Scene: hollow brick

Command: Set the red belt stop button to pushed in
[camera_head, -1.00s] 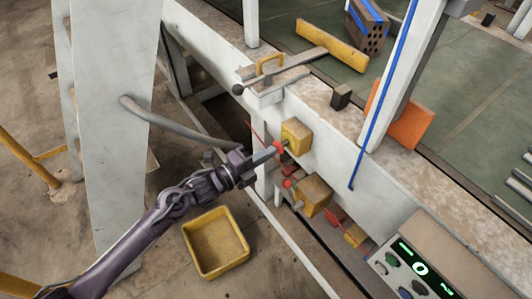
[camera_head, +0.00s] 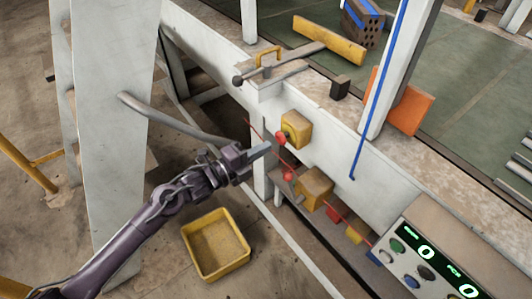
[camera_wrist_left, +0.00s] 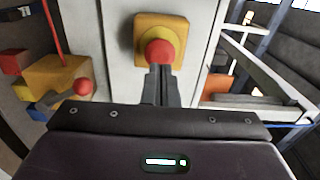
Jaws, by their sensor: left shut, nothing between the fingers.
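The red belt stop button (camera_head: 281,138) sits on a yellow box (camera_head: 298,127) on the side of the white conveyor frame. In the left wrist view the round red button (camera_wrist_left: 159,52) is straight ahead on its yellow housing (camera_wrist_left: 175,24). My left gripper (camera_head: 265,149) is shut and empty, its tips pointing at the button with a small gap in the head view. In the left wrist view its closed fingers (camera_wrist_left: 161,72) overlap the button's lower edge. How deep the button sits is hard to tell. My right gripper is not in view.
Below the button is another yellow box (camera_head: 314,186) with a red-knobbed lever (camera_head: 289,177). A control panel with a green display (camera_head: 425,252) stands at lower right. A yellow bin (camera_head: 216,245) is on the floor. A grey bar (camera_head: 170,121) runs above my left arm.

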